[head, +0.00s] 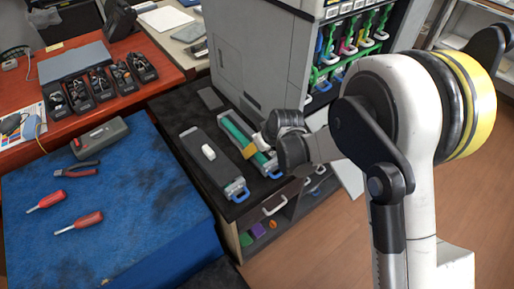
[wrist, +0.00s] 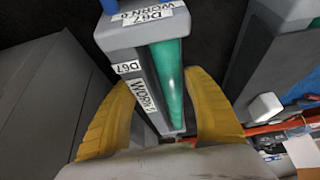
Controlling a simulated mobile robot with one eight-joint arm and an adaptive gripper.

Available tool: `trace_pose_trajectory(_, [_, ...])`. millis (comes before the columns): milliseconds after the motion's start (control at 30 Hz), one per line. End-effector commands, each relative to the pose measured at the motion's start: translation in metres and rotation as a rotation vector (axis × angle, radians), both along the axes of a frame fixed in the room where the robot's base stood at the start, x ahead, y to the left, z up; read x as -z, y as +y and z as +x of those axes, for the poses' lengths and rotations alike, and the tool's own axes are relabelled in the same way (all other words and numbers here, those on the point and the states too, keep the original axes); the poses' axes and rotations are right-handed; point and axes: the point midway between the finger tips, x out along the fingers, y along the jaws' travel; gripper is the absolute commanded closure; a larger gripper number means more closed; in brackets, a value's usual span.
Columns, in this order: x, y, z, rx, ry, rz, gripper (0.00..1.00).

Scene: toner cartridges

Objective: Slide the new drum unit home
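A long drum unit with a green drum (head: 238,132) and a blue handle (head: 273,174) lies on the dark worktop in front of the printer. In the wrist view, this drum unit (wrist: 150,90) carries labels reading "D67" and "WORN". My gripper (head: 255,150) is above it, with yellow fingers (wrist: 158,85) on either side of it. The fingers look open, with a small gap on the green side. A second, grey-topped unit (head: 207,165) with a white block on top lies to the left. The printer (head: 262,50) has an open front with coloured cartridge handles (head: 350,45).
A blue mat (head: 130,210) holds pliers (head: 85,167), two red screwdrivers (head: 75,208) and a grey case (head: 100,138). Black bins (head: 100,85) stand on the red table behind. A drawer handle (head: 275,205) and shelves lie below the worktop edge.

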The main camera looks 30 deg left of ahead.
Motion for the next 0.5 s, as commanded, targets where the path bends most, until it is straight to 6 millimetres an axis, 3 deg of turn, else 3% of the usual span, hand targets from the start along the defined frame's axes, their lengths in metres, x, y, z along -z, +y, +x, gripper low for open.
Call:
trace_pose_trajectory(267, [-0.002, 0.0, 0.0, 0.0, 0.0, 0.001, 0.8])
trace_pose_trajectory(500, [-0.021, 0.0, 0.0, 0.0, 0.0, 0.001, 0.8])
